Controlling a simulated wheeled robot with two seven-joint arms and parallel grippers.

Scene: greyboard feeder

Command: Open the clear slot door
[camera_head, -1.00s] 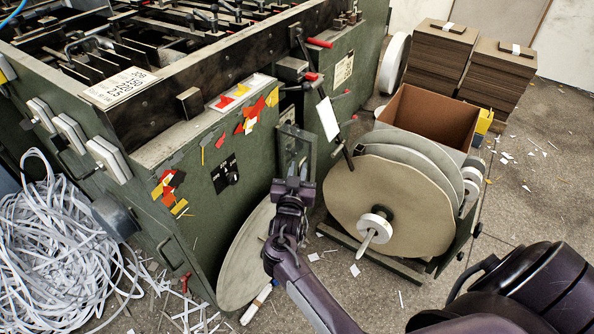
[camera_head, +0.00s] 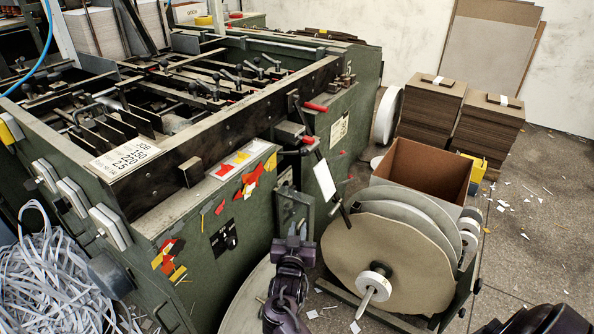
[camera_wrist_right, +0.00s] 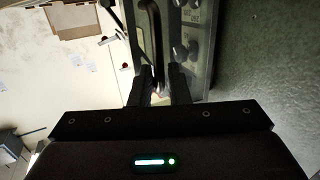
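The clear slot door (camera_head: 292,211) is a narrow see-through panel in a dark frame on the green machine's near end, right of the black dial plate. In the right wrist view it (camera_wrist_right: 183,34) stands upright with round dials showing behind it. Its dark curved handle (camera_wrist_right: 153,32) runs down between my right gripper's fingers. My right gripper (camera_head: 293,241) is at the door's lower part in the head view. In the wrist view its fingers (camera_wrist_right: 156,82) are close together around the handle.
A large cardboard reel (camera_head: 385,255) stands right of the door, with an open brown box (camera_head: 425,165) behind it. A tilted white card (camera_head: 324,180) hangs close to the door's right. Tangled paper strips (camera_head: 50,275) lie at lower left.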

